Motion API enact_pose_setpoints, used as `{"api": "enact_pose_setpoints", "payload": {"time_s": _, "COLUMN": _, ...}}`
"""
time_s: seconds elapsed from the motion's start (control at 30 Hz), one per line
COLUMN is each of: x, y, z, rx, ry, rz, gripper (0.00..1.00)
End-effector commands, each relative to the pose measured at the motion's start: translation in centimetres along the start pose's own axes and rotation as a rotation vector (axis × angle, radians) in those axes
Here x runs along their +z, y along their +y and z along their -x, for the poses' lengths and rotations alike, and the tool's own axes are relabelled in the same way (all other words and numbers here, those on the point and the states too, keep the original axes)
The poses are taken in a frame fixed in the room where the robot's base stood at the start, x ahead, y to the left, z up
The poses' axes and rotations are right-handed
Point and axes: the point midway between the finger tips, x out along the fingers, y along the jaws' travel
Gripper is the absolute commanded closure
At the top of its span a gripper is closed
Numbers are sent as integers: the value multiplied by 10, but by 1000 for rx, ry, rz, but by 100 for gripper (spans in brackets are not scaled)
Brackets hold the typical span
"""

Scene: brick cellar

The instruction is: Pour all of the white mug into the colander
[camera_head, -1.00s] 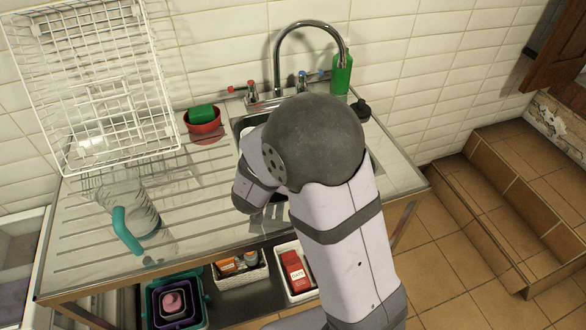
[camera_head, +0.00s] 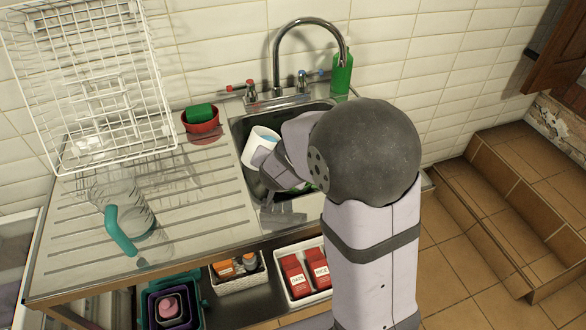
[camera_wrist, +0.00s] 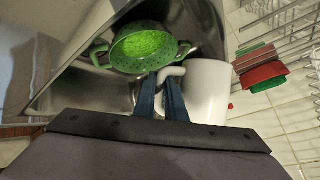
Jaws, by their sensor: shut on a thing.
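The white mug (camera_head: 257,150) is at the left side of the sink, tilted, with something blue showing at its mouth. In the wrist view the mug (camera_wrist: 208,92) is beside the fingers. My gripper (camera_wrist: 168,80) is shut on the mug's handle; in the head view my wrist hides the fingers. The green colander (camera_wrist: 118,62) with two handles sits in the steel sink in the wrist view, with bright green showing inside it. Whether anything is leaving the mug cannot be told.
A glass jug with a teal handle (camera_head: 122,230) and a white wire rack (camera_head: 95,95) stand on the drainer at left. A red bowl with a green sponge (camera_head: 200,122) is left of the sink. The tap (camera_head: 276,60) arches behind; a green bottle (camera_head: 342,75) stands at right.

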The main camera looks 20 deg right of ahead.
Motion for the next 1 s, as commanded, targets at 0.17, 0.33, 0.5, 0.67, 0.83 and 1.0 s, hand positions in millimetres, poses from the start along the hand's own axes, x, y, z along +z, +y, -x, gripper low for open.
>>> {"api": "enact_pose_setpoints", "payload": {"time_s": 0.17, "x": -2, "y": 1, "z": -2, "rx": -9, "ry": -14, "rz": -17, "gripper": 100}}
{"api": "enact_pose_setpoints", "payload": {"time_s": 0.33, "x": -1, "y": 3, "z": -4, "rx": -14, "ry": -32, "rz": -30, "gripper": 100}}
{"api": "enact_pose_setpoints", "payload": {"time_s": 0.5, "x": -2, "y": 4, "z": -5, "rx": -20, "ry": -50, "rz": -44, "gripper": 100}}
{"api": "enact_pose_setpoints", "payload": {"time_s": 0.67, "x": -2, "y": 5, "z": -6, "rx": -27, "ry": -65, "rz": -57, "gripper": 100}}
{"api": "enact_pose_setpoints", "payload": {"time_s": 0.83, "x": -1, "y": 6, "z": -8, "rx": -33, "ry": -83, "rz": -71, "gripper": 100}}
{"api": "enact_pose_setpoints", "payload": {"time_s": 1.0, "x": 0, "y": 7, "z": -8, "rx": -38, "ry": -101, "rz": -85, "gripper": 100}}
